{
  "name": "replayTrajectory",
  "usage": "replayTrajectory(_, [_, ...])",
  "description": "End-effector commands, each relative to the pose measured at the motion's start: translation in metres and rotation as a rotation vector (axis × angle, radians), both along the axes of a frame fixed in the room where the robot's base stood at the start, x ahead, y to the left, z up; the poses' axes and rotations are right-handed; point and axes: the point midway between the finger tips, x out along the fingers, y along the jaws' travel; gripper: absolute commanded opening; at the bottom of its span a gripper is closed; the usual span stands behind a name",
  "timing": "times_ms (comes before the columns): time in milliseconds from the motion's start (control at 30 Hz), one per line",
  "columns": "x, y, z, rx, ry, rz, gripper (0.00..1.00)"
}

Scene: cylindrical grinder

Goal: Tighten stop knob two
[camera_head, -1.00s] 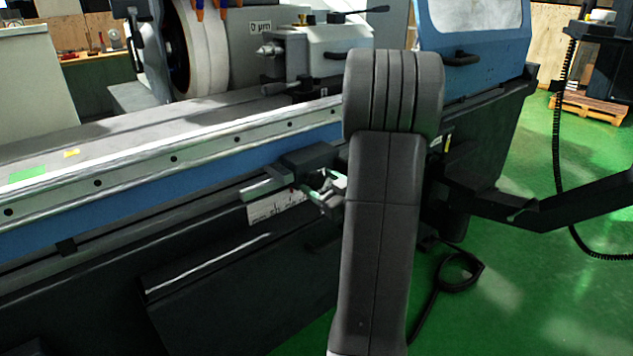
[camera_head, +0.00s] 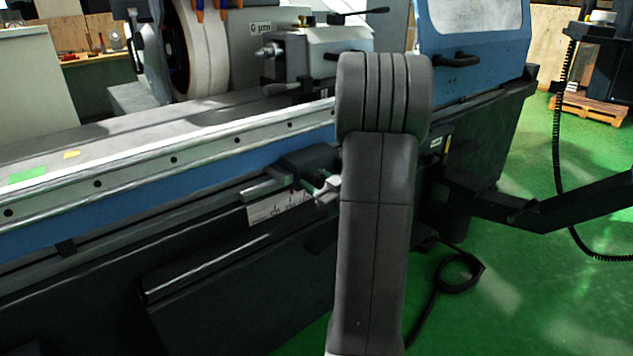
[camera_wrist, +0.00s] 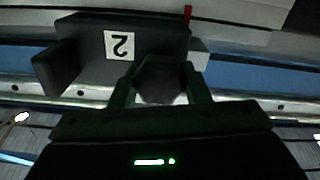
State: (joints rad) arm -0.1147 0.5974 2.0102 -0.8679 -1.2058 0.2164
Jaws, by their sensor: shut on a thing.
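The stop block (camera_wrist: 85,55) is dark and carries a white label with a 2, which appears upside down in the wrist view. Stop knob two (camera_wrist: 160,80) is a dark, faceted knob next to the label. My gripper (camera_wrist: 160,97) has one finger on each side of the knob and is shut on it. In the head view the stop block (camera_head: 305,163) sits on the rail along the front of the machine. There my gripper (camera_head: 327,192) is at the block's right end, partly behind my arm, and the knob cannot be made out.
A grey rail (camera_head: 215,148) with holes runs above a blue band on the machine front. A scale plate (camera_head: 270,209) lies below the stop block. A dark arm-like bracket (camera_head: 560,205) juts out at the right. Green floor (camera_head: 510,300) is open at the lower right.

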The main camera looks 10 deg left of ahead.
Motion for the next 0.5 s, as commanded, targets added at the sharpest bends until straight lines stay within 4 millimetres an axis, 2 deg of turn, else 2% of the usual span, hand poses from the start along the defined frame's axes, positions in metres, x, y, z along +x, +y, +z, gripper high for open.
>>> replayTrajectory(267, [0.0002,-0.0003,0.0018,0.072,0.094,0.0,0.2])
replayTrajectory(500, [0.0007,-0.0005,0.0025,0.198,0.256,0.001,0.2])
